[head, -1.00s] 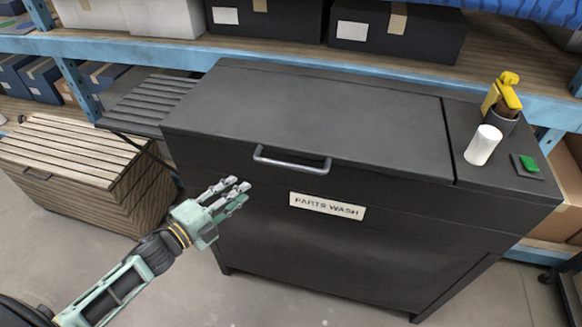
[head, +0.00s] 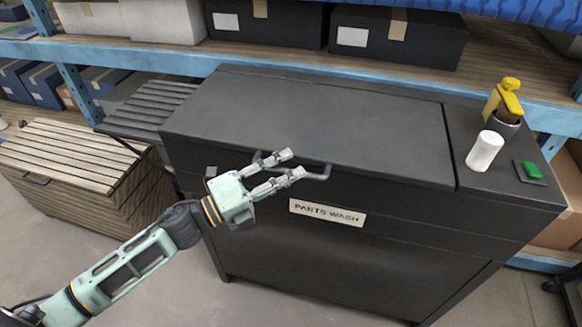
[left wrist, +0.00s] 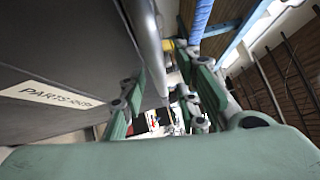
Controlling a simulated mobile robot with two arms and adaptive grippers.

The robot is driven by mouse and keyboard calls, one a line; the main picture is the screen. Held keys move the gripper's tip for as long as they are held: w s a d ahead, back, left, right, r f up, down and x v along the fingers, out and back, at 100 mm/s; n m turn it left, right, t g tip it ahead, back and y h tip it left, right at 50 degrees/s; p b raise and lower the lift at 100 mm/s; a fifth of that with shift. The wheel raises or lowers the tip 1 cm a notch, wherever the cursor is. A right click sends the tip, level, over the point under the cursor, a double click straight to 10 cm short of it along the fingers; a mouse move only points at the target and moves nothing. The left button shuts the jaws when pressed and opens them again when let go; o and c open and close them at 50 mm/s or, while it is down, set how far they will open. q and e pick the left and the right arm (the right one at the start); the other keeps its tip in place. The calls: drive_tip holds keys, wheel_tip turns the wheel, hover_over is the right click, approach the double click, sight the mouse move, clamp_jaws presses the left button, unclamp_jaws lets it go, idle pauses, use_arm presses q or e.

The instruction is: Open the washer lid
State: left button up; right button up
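The dark grey parts washer stands in the middle of the head view, with its flat lid (head: 320,115) lying closed. A metal bar handle (head: 322,172) is on the upper front, above a "PARTS WASH" label (head: 327,212). My left gripper (head: 287,164) is at the handle, its fingers open and covering much of the bar. In the left wrist view the handle bar (left wrist: 148,40) runs between the two spread fingers (left wrist: 168,112); I cannot tell whether they touch it. The label (left wrist: 50,94) shows at the left there. My right gripper is not in view.
A white cylinder (head: 484,151), a yellow-topped bottle in a dark cup (head: 508,125) and a green item (head: 532,170) stand on the washer's right ledge. A slatted wooden chest (head: 70,150) is at the left. Shelves with boxes (head: 395,35) stand behind.

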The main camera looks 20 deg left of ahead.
use_arm(q)
drive_tip(key=shift+w+d+r, duration=0.1)
drive_tip(key=shift+w+d, duration=0.3)
drive_tip(key=shift+c, duration=0.6)
clamp_jaws()
